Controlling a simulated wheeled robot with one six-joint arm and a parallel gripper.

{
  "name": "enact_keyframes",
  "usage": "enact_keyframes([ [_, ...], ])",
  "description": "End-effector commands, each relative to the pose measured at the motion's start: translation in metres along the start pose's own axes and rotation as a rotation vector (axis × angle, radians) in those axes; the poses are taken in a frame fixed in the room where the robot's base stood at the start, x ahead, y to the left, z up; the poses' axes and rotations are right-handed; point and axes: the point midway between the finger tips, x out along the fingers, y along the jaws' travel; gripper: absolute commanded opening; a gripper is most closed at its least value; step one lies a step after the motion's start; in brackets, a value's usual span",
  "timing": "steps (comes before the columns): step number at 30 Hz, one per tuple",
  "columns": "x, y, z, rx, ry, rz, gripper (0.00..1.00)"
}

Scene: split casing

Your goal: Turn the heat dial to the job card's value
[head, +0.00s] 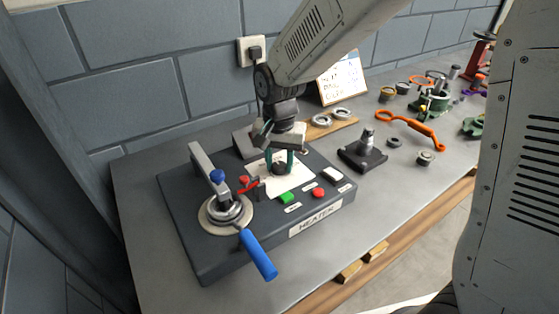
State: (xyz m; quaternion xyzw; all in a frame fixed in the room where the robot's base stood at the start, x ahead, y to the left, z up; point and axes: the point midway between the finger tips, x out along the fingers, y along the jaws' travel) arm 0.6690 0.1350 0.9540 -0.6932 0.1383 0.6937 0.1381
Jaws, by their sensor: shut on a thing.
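The heat dial (280,168) is a dark knob on a white scale plate (291,185) on the grey heater (240,246). My gripper (280,163) is above the heater, pointing down, with its green-tipped fingers shut on the dial. The fingers and arm hide part of the dial and scale, and the setting cannot be read. The job card (341,76) stands behind, against the wall, with handwriting too small to read and its left part hidden by my arm.
A blue-handled lever (258,254) and clamp stand on the heater's left side. Green (286,197) and red (319,193) buttons lie in front of the dial. A black stand (362,157) and an orange tool (410,128) are to the right. Bare bench shows at front right.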

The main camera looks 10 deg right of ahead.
Motion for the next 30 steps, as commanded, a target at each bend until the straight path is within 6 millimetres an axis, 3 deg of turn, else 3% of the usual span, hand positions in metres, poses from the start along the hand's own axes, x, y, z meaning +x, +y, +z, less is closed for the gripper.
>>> enact_keyframes([
  [15,-0.0011,-0.0008,-0.0010,0.399,0.003,-0.003,0.11],
  [30,-0.0012,-0.0008,-0.0011,0.519,0.003,-0.003,0.11],
])
